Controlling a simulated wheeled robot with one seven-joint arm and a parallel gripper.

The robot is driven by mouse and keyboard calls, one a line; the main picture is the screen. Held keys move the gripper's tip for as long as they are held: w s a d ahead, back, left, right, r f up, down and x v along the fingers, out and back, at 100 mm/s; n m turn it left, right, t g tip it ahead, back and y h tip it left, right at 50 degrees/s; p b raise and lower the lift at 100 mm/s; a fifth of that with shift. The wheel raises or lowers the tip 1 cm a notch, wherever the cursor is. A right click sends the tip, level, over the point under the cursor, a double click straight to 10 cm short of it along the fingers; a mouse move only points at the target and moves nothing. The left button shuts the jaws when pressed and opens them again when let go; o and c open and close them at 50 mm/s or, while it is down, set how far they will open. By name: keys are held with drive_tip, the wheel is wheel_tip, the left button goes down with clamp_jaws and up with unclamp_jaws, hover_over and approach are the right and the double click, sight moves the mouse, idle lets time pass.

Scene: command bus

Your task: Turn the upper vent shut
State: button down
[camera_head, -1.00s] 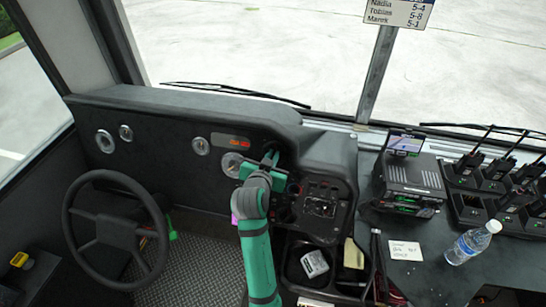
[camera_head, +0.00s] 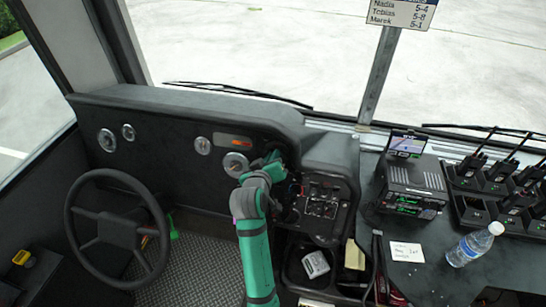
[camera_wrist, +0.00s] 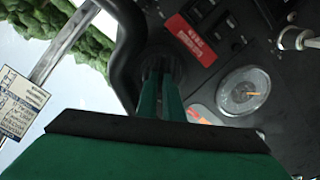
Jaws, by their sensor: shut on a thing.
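The upper vent (camera_wrist: 158,55) is a dark, round, ribbed fitting in the dashboard, seen in the wrist view just beyond my fingertips. My gripper (camera_wrist: 160,82) has its two green fingers close together at the vent, closed on its middle part. The fingers cover much of the vent, so how far it is turned cannot be told. In the head view my gripper (camera_head: 274,160) reaches the dashboard right of a round gauge (camera_head: 236,164), and the gripper and wrist hide the vent there.
A red label (camera_wrist: 190,37) and a gauge (camera_wrist: 243,90) lie beside the vent in the wrist view. The steering wheel (camera_head: 74,230) stands left of my arm. A switch panel (camera_head: 322,203) and a radio (camera_head: 412,180) are on the right, with a bottle (camera_head: 474,244) beyond.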

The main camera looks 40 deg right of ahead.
idle(0.4)
drive_tip(key=c, duration=1.9)
unclamp_jaws()
drive_tip(key=v, duration=1)
drive_tip(key=shift+s+a+r, duration=0.15)
drive_tip(key=shift+s+a, duration=0.1)
drive_tip(key=shift+s, duration=0.05)
